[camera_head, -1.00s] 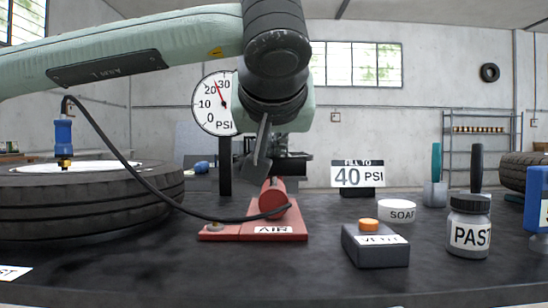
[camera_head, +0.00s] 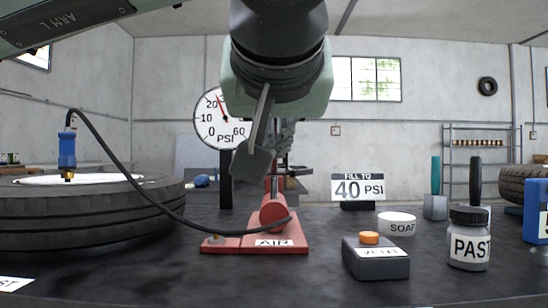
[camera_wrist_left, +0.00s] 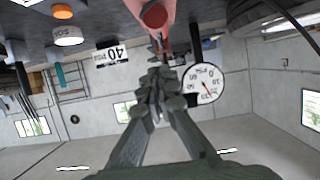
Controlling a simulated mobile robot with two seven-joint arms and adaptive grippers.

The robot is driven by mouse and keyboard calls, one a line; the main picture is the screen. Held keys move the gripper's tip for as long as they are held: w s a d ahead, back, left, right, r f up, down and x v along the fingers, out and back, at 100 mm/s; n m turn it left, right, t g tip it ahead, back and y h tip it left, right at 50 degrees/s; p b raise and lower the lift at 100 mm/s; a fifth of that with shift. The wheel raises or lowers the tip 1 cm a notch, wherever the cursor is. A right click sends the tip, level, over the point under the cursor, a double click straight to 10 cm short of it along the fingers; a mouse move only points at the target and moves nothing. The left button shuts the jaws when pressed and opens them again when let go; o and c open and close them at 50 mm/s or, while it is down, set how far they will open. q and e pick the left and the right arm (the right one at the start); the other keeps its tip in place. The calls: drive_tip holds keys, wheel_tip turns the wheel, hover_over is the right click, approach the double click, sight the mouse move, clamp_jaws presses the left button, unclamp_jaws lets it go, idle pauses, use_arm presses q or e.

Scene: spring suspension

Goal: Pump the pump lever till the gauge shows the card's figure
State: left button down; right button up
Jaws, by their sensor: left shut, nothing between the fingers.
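The red pump (camera_head: 273,212) stands on the dark bench with an AIR label on its base. A thin red upright, seemingly the pump lever (camera_head: 274,185), rises behind its cylinder; its upper part is hidden by my left gripper (camera_head: 266,158). That gripper is shut and empty, pointing down over the pump. In the left wrist view its closed fingers (camera_wrist_left: 158,85) overlap the lever; contact cannot be told. The round gauge (camera_head: 213,130) is partly covered by my gripper; its red needle points between 20 and 30. The card (camera_head: 358,187) reads FILL TO 40 PSI. My right gripper is out of view.
A black hose (camera_head: 150,197) runs from the pump to the blue valve fitting (camera_head: 67,153) on the tyre (camera_head: 90,225) at left. A grey VENT box (camera_head: 376,262) with an orange button, a SOAP tin (camera_head: 397,224) and a PAST-labelled jar (camera_head: 468,240) stand at right.

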use_arm(q)
drive_tip(key=shift+r+v, duration=0.15)
drive_tip(key=shift+v, duration=0.85)
drive_tip(key=shift+r+v, duration=0.2)
drive_tip(key=shift+v, duration=0.85)
drive_tip(key=shift+w+a, duration=0.1)
drive_tip(key=shift+w, duration=0.1)
